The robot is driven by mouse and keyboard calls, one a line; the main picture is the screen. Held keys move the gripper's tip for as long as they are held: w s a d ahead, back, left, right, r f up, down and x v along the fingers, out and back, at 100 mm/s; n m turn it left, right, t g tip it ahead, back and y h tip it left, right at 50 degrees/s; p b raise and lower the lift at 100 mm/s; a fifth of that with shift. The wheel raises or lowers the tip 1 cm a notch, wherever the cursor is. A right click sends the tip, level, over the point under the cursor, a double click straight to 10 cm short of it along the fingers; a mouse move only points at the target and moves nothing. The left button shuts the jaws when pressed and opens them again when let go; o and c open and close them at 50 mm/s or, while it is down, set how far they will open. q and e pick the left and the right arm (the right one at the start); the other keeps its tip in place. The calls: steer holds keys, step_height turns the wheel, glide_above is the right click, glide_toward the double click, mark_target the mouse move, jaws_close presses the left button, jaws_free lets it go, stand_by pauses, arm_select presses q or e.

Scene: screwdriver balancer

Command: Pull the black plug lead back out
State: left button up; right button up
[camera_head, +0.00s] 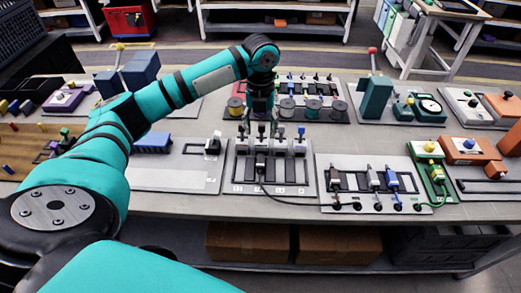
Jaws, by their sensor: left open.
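A black plug (261,160) stands in a socket of the grey panel (300,188) at the table's front middle. Its black lead (284,199) runs down and right to the grey cable board (330,166). My left gripper (260,130) comes down from above, open, at the back of the socket panel and above the black plug. It looks empty, and I cannot tell whether its fingers touch anything. My right gripper is not in view.
The cable board bears a black connector (334,180), a grey one (374,178) and a blue one (392,180). A green block (431,171) is to their right.

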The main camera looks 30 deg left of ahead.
mark_target(260, 160)
arm_select(q)
step_height(260, 160, down, 13)
steer(key=shift+f+p, duration=0.15)
steer(key=shift+p, duration=0.35)
jaws_close()
steer(key=c, duration=0.6)
jaws_free()
jaws_close()
steer(key=shift+s+d+p, duration=0.1)
steer(key=shift+s+p, duration=0.1)
steer(key=shift+p, duration=0.1)
steer(key=shift+s+d+p, duration=0.55)
steer(key=shift+s+p, duration=0.35)
